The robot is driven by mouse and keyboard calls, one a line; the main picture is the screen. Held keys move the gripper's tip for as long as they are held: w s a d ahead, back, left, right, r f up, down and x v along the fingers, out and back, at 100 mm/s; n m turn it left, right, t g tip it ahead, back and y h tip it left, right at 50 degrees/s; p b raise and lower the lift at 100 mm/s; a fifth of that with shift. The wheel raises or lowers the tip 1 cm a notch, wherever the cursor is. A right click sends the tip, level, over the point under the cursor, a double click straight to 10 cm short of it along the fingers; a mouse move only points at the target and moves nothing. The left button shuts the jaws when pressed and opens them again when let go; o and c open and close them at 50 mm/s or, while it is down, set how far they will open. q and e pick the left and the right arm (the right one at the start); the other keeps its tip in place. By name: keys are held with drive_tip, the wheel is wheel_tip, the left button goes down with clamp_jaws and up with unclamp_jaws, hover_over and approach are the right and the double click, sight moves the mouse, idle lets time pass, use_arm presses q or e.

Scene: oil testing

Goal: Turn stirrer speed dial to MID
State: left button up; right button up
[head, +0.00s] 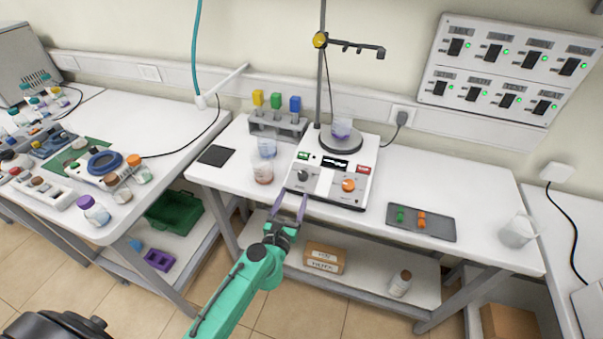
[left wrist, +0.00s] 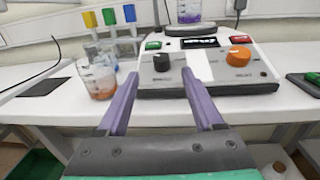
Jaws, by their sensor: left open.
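The stirrer (head: 331,179) is a white box with a round plate on top and two dials on its front panel. A dark dial (head: 303,175) is at the left of the panel and an orange dial (head: 348,185) at the right; their small labels are not readable. In the left wrist view the dark dial (left wrist: 161,61) appears between the finger ends and the orange dial (left wrist: 239,53) to their right. My left gripper (head: 290,201) is open and empty, in front of the dark dial, apparently not touching it. My right gripper is not in view.
A beaker (head: 342,130) stands on the stirrer plate beside a stand (head: 322,80). A dark tray (head: 420,222) lies to the right.

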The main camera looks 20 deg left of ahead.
sight(301, 179)
use_arm(q)
drive_tip(key=w, duration=0.8)
drive_tip(key=shift+w+d+f, duration=0.1)
drive_tip(key=shift+w+f, duration=0.25)
drive_tip(key=shift+w, duration=0.1)
drive_tip(key=shift+r, duration=0.15)
drive_tip(key=shift+c, duration=0.6)
clamp_jaws()
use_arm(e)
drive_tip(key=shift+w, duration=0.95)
